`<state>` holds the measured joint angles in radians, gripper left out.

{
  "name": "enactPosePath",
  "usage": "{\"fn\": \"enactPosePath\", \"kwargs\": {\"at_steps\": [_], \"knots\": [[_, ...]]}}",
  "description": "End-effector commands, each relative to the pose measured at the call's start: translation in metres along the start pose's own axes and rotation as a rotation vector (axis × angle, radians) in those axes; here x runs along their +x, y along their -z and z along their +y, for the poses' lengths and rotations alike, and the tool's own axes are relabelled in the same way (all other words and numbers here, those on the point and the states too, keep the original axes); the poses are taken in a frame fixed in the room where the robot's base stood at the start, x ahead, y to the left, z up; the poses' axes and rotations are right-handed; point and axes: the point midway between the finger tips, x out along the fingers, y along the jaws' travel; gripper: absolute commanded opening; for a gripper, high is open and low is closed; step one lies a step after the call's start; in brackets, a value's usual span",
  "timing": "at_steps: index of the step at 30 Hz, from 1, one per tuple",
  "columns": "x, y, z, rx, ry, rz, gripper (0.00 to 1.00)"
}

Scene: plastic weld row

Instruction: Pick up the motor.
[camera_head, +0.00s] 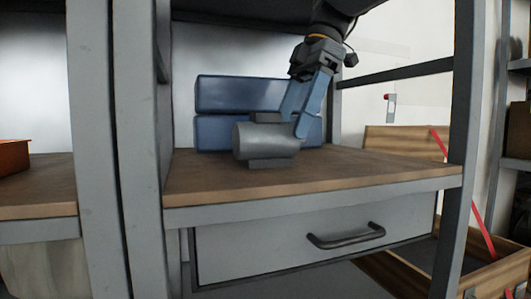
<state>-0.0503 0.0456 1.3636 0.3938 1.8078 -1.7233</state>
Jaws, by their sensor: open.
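The motor (264,141) is a grey cylinder with a small box on top and a flat foot. It stands on the brown wooden shelf (370,167) of a grey rack. My gripper (301,130) comes down from the upper right, with blue fingers at the motor's right end. The fingers are open, and the nearer one overlaps the motor's right edge in the picture. I cannot tell whether they touch it. The far finger's tip is partly hidden.
Two stacked blue boxes (238,95) stand close behind the motor. Grey uprights (463,130) frame the shelf on both sides. A grey drawer (270,240) with a dark handle is below. Wooden crates (400,140) are at right. The shelf is clear to the motor's right.

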Motion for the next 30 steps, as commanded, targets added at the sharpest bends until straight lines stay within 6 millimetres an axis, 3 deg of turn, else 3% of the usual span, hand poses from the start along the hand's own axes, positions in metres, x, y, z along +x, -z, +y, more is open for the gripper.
{"fn": "enactPosePath", "kwargs": {"at_steps": [3,9,16,24,30], "knots": [[0.011,0.021,0.001,-0.005,0.000,-0.001,0.69],[0.019,0.042,0.000,-0.001,0.000,-0.001,0.69],[0.026,0.046,0.000,0.001,0.000,0.000,0.69],[0.063,0.044,0.000,0.000,0.001,0.000,0.69],[0.070,0.046,0.000,0.001,0.000,-0.001,0.69]]}}
